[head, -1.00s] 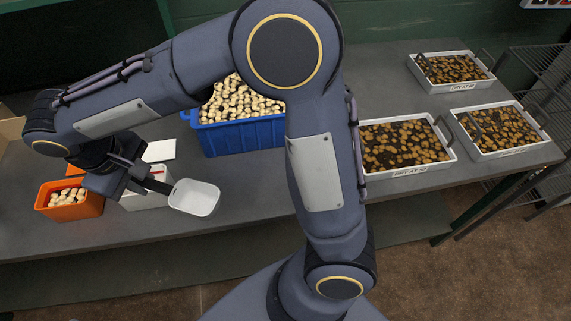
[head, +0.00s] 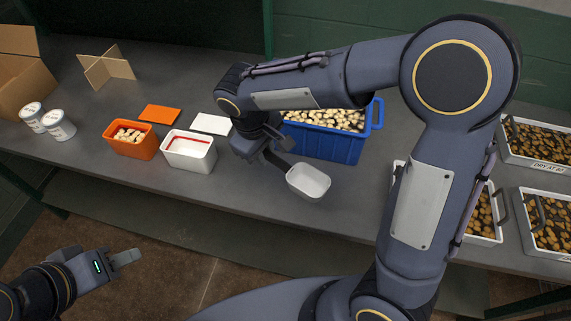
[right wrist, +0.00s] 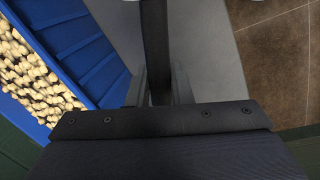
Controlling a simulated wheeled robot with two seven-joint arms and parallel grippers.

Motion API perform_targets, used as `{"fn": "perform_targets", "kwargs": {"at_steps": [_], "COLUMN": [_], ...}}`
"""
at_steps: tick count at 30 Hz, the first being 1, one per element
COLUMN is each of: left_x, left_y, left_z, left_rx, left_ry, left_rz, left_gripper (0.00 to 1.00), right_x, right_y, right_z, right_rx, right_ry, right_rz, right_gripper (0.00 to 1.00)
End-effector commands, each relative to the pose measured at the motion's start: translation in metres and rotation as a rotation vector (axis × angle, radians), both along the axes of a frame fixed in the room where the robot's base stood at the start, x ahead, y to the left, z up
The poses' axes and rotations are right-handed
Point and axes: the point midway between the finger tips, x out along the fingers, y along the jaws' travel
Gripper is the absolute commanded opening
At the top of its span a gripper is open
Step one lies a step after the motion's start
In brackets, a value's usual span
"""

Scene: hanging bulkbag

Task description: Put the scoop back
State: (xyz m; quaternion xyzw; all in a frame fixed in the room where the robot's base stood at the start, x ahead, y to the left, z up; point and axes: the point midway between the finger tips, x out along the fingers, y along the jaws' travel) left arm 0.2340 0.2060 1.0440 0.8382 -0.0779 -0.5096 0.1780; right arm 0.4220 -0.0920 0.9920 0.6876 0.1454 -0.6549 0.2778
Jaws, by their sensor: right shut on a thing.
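The scoop has a white bowl (head: 308,182) and a dark handle, which shows in the right wrist view (right wrist: 158,40). My right gripper (head: 272,155) is shut on the handle. It holds the scoop near the front of the blue bin (head: 320,146), with the bowl apart from the bin. The blue bin holds many pale pieces; its wall also shows in the right wrist view (right wrist: 75,45). My left gripper (head: 125,258) is low at the left, in front of the table and away from everything; its finger gap cannot be made out.
On the table (head: 245,205) stand an orange tub (head: 131,146) with pale pieces and a white tub (head: 189,157) with a red line inside. Orange (head: 159,114) and white (head: 211,124) lids lie behind. Cans, a cardboard box (head: 35,75) and a divider are left; white trays (head: 545,140) are right.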

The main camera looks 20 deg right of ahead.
Motion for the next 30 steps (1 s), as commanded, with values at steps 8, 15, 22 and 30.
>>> {"fn": "perform_targets", "kwargs": {"at_steps": [8, 15, 22, 30], "left_x": [0.0, 0.0, 0.0, 0.0], "left_y": [0.0, 0.0, 0.0, 0.0], "left_z": [0.005, 0.008, 0.013, 0.012], "left_rx": [0.0, 0.0, 0.0, 0.0], "left_ry": [0.0, 0.0, 0.0, 0.0], "left_rz": [0.0, 0.0, 0.0, 0.0], "left_gripper": [0.36, 0.36, 0.36, 0.36], "right_x": [0.007, 0.01, 0.01, 0.011], "right_y": [-0.035, -0.049, -0.046, -0.046], "right_z": [-0.044, -0.062, -0.088, -0.09], "right_rx": [-0.002, -0.003, -0.001, -0.001], "right_ry": [0.003, 0.006, 0.002, 0.0], "right_rz": [-0.002, 0.0, 0.003, 0.001], "right_gripper": [0.0, 0.0, 0.0, 0.0]}}
